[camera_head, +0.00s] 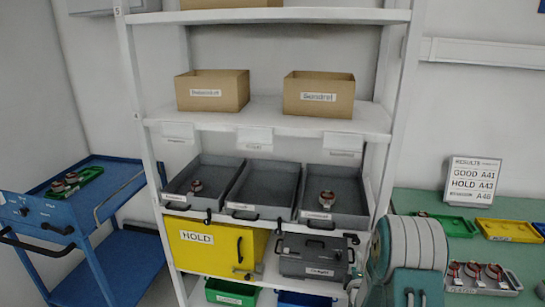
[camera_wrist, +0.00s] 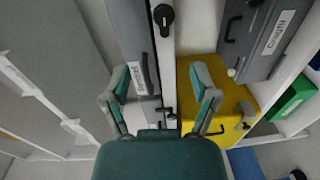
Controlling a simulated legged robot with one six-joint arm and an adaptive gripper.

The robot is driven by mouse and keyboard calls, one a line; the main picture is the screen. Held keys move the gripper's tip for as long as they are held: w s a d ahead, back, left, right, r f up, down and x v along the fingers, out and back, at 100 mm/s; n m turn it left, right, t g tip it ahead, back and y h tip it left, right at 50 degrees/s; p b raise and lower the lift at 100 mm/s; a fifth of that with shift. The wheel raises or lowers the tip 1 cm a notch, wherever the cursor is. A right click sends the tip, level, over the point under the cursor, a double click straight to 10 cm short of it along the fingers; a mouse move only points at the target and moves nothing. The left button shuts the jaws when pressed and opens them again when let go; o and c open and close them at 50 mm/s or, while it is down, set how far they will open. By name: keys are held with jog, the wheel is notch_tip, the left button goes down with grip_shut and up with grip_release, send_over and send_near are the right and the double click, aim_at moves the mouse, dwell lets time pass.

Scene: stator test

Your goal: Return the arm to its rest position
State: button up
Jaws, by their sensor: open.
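My gripper (camera_wrist: 159,85) shows in the wrist view with its two fingers spread apart and nothing between them. Beyond its fingers are the shelf front, the front of a grey tray (camera_wrist: 128,35) and a yellow box (camera_wrist: 235,92). Part of my arm, white and teal, stands at the lower right of the head view, in front of the shelf's right post. The gripper's fingers cannot be made out in the head view.
The white shelf (camera_head: 270,117) bears cardboard boxes, grey trays, a yellow HOLD box (camera_head: 205,246) and a grey case (camera_head: 300,258). A blue cart (camera_head: 125,172) stands left. A green table (camera_head: 500,203) at right bears colored trays and a results sign (camera_head: 473,181).

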jog(key=s+a+r+m+g+y, duration=0.25)
jog(key=s+a+r+m, duration=0.2)
jog(key=r, duration=0.45)
jog(key=s+a+r+m+g+y, duration=0.1)
jog(key=s+a+r+m+g, duration=0.3)
jog(key=r, duration=0.5)
jog(key=s+a+r+m+g, duration=0.1)
jog(key=s+a+m, duration=0.1)
jog(key=s, duration=0.6)
jog(key=s+a+r+m+g, duration=0.2)
jog(key=s+a, duration=0.1)
jog(key=s, duration=0.6)
jog(key=s+a+r+m+g+y, duration=0.1)
jog(key=s+a+r+m, duration=0.1)
jog(key=s, duration=0.7)
jog(key=shift+a+g, duration=0.35)
jog(key=shift+r, duration=0.1)
